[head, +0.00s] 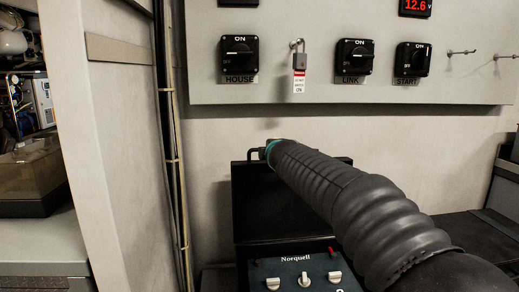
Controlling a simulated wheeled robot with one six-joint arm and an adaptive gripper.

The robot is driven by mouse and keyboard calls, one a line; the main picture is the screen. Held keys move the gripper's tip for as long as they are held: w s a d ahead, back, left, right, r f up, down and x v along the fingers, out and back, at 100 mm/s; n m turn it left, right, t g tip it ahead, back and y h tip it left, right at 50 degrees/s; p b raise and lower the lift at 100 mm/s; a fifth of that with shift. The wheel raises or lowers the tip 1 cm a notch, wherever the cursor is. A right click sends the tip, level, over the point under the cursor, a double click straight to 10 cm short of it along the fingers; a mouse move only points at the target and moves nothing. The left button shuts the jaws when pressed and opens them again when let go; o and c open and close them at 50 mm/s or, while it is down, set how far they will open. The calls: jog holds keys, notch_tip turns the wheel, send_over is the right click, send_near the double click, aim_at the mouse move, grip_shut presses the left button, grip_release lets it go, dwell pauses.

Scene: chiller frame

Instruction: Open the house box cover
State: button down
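No cover labelled as the house box can be made out. A low box with a smoky see-through cover (32,168) sits on the counter at the left; its cover looks shut, and its left side is cut off by the frame edge. The HOUSE switch (239,56) is on the wall panel, its knob horizontal. My ribbed black arm reaches from the lower right up to the middle, ending at a teal ring near the wall. My gripper is hidden beyond that end, so its fingers do not show.
A black Norquell unit (252,272) with knobs and a tall black back stands under my arm. A padlock with a tag (299,62) hangs on the panel (270,94) between the switches. A pale upright post (95,150) and cables separate the left box from the middle.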

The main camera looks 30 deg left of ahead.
jog(key=shift+w, duration=0.1)
dwell(0.3)
jog(key=c, duration=1.2)
grip_release()
jog(key=v, duration=1.2)
jog(key=shift+a, duration=0.1)
